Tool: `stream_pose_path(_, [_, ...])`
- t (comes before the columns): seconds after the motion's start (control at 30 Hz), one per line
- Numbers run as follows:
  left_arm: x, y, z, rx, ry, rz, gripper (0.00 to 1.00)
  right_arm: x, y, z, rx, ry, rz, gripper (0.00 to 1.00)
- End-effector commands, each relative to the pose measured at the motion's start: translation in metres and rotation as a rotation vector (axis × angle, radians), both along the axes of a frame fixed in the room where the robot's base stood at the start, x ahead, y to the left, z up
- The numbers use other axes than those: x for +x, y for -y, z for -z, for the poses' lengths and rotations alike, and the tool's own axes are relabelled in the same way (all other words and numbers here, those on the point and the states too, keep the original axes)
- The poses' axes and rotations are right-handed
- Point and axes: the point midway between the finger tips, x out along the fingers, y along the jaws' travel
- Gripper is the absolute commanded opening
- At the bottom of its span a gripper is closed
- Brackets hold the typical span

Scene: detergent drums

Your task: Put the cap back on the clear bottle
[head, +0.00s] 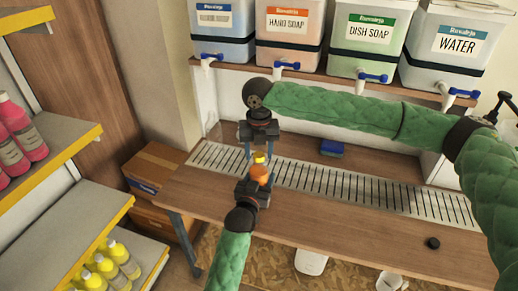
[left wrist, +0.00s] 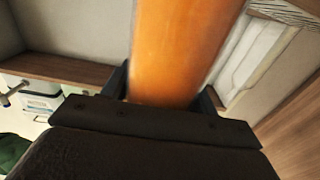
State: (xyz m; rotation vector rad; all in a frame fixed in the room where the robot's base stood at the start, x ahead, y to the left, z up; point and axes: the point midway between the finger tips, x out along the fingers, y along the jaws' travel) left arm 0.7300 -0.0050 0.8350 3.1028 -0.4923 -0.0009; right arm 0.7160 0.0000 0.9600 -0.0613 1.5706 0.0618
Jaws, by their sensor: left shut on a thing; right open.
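My left gripper (head: 256,188) is shut on an orange bottle (head: 260,175), held upright above the counter. The bottle's orange body also fills the space between the fingers in the left wrist view (left wrist: 185,45). A small yellow piece (head: 259,158) shows at the bottle's top; I cannot tell whether it is a cap or the neck. My right gripper (head: 259,150) is open, pointing down just above the bottle, with its fingers apart on either side of the top. I cannot tell whether they touch it. A small round black piece (head: 432,243) lies at the counter's right; it may be a cap.
The wooden counter (head: 340,220) has a slotted metal drain strip (head: 345,188). A blue sponge-like block (head: 331,148) lies behind it. Several drums with blue taps stand on the shelf above. Shelves with pink and yellow bottles are at left. The counter's right half is mostly clear.

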Motion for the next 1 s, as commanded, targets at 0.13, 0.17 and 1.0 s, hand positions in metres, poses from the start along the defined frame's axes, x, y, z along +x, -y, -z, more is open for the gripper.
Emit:
stream_pose_path(0.13, [0.0001, 0.0001, -0.0004, 0.000, 0.001, 0.000, 0.00, 0.0000, 0.0001, -0.0002, 0.000, 0.000, 0.000, 0.45])
stream_pose_path(0.17, [0.0001, 0.0001, -0.0004, 0.000, 0.001, 0.000, 0.00, 0.0000, 0.0001, -0.0003, 0.000, 0.000, 0.000, 0.39])
stream_pose_path(1.0, [0.0001, 0.0001, -0.0004, 0.000, 0.001, 0.000, 0.00, -0.0009, -0.0008, 0.0010, 0.000, -0.003, 0.539, 0.02])
